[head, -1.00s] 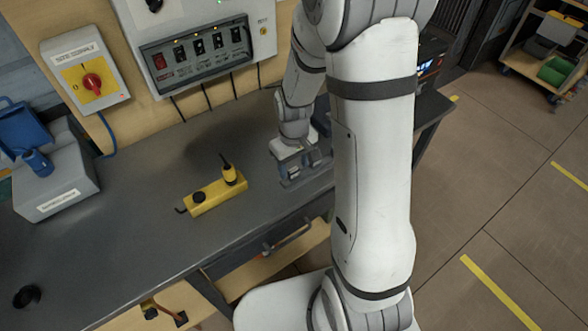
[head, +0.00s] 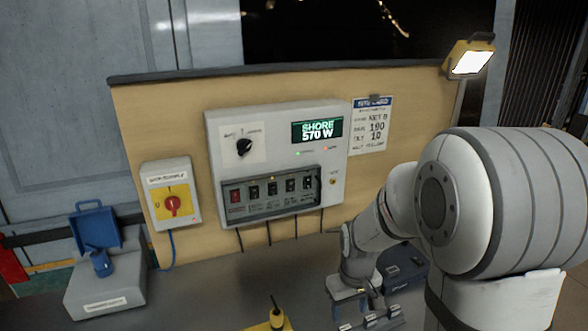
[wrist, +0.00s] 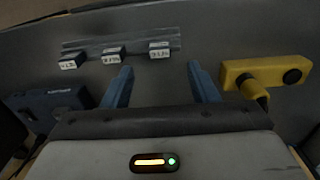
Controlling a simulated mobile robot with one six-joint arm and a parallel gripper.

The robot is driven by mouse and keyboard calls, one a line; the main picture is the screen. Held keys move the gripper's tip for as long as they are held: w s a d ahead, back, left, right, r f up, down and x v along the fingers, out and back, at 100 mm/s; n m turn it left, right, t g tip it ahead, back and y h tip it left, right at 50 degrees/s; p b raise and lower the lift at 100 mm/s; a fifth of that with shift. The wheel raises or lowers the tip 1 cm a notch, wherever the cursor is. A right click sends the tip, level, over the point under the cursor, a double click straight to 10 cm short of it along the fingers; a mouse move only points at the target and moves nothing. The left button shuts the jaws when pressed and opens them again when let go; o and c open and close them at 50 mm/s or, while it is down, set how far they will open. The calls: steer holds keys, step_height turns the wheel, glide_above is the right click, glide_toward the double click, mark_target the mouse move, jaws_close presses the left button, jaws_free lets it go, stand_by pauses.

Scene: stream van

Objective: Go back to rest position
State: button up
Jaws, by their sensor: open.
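My gripper (head: 350,298) hangs low over the dark bench at the lower right of the head view, right of a yellow device (head: 270,327). In the wrist view my gripper (wrist: 162,82) shows two blue fingers spread apart with nothing between them. Three small labelled blocks (wrist: 112,54) sit in a row on a strip beyond the fingertips. The yellow device (wrist: 265,73) with a plug in it lies right of the fingers. The arm is bent and reaches down to the bench. The device is cut off by the head view's lower edge.
A blue box (head: 404,266) stands behind my gripper. A control panel (head: 225,145) reading "SHORE 570 W" and a red rotary switch box (head: 171,195) are on the wooden back board (head: 145,110). A grey box (head: 105,291) stands at left. A lit lamp (head: 470,58) is upper right.

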steer(key=s+r+m+t, duration=0.2)
steer(key=s+r+m, duration=0.1)
steer(key=s+r, duration=1)
steer(key=shift+s+t, duration=0.25)
steer(key=shift+t, duration=0.05)
steer(key=shift+d, duration=0.15)
